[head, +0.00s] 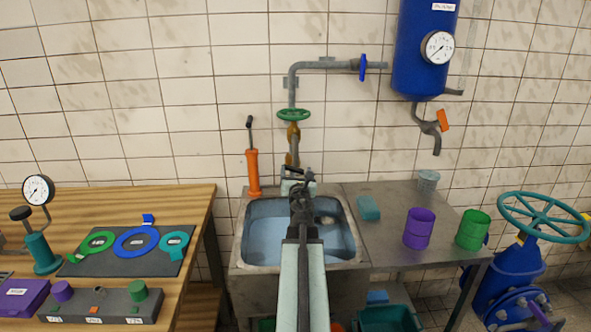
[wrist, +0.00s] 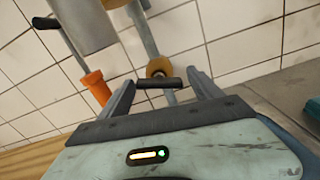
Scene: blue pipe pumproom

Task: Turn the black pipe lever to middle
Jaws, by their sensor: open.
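The black pipe lever (wrist: 158,83) shows in the wrist view as a short dark bar lying nearly level across the grey pipe, below a brass fitting (wrist: 159,67). My gripper (wrist: 160,77) is open, with one finger on each side of the bar. The fingers look spread wider than the grip needs, and I cannot tell whether either touches it. In the head view my gripper (head: 300,188) reaches over the sink toward the lower end of the pipe, and it largely hides the lever there.
A green handwheel (head: 293,115) sits on the pipe above. An orange hand pump (head: 253,172) stands left of my gripper. The sink (head: 258,262) lies below my arm. Purple (head: 419,229) and green (head: 472,230) cups stand on the metal counter at right.

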